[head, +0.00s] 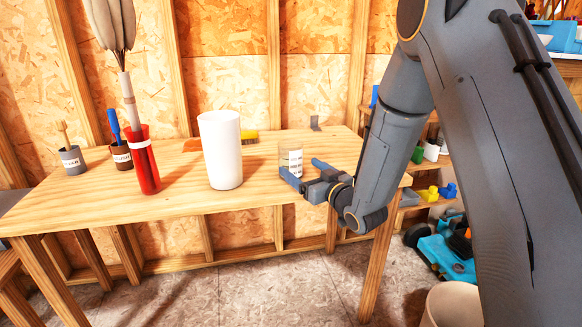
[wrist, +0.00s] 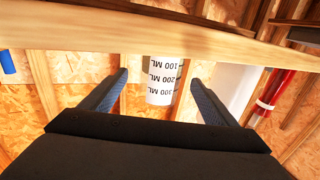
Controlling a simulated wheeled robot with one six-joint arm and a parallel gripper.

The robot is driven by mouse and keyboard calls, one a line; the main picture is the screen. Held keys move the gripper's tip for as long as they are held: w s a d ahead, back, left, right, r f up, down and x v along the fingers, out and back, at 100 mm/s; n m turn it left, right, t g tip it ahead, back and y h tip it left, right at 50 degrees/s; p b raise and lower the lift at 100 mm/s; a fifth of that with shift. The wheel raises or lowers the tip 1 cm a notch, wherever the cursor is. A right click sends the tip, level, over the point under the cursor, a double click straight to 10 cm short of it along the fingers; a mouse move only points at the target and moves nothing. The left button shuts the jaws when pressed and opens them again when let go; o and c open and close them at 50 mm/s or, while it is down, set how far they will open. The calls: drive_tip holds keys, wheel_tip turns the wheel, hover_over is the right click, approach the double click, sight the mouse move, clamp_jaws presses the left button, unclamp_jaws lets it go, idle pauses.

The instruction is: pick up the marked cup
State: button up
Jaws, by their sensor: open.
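The marked cup (head: 291,161) is a small pale cup standing upright on the wooden bench, near its right end. In the wrist view the cup (wrist: 163,83) appears upside down and its black measuring marks, such as 100 ML, show clearly. My gripper (head: 303,168) is open and level beside the cup, its fingers pointing at it. In the wrist view the cup lies between the two spread fingertips (wrist: 159,77), with a gap on each side. How far the cup reaches in between the fingers is hard to tell.
A tall white cylinder (head: 221,150) stands left of the cup, then a red vase (head: 144,165) with feathers. Two brush pots (head: 73,160) stand farther left. A yellow brush (head: 249,135) and a metal bracket (head: 315,123) lie behind. The bench front (head: 200,207) is clear.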

sight(290, 159)
drive_tip(key=shift+x, duration=3.55)
drive_tip(key=shift+a, duration=0.1)
drive_tip(key=c, duration=1.3)
drive_tip(key=shift+r, duration=0.1)
drive_tip(key=shift+c, duration=0.6)
drive_tip(key=shift+r, duration=0.15)
